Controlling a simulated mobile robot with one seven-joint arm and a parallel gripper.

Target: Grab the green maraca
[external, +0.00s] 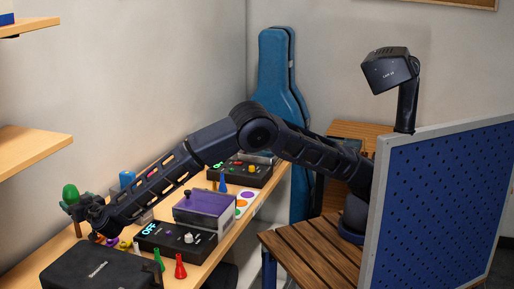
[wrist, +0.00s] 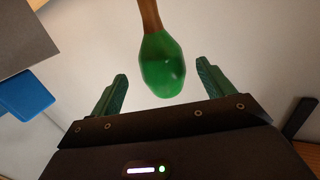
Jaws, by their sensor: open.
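The green maraca (external: 70,194) shows at the far left end of the desk in the external view, its green head up and its brown handle below. My gripper (external: 78,209) is right beside it there, partly overlapping it. In the wrist view the maraca's green head (wrist: 163,68) lies between the two green fingers of my gripper (wrist: 161,71), with visible gaps on both sides. The brown handle runs out of the top of that view. The gripper is open and does not visibly grip the maraca. The handle's lower end is partly hidden.
A black case (external: 98,268), a red bell-shaped piece (external: 180,267) and a green one (external: 159,260) stand near the desk's front. Black control boxes (external: 176,240) and a purple-topped box (external: 203,207) lie under or beside my arm. A blue block (wrist: 25,93) shows left in the wrist view.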

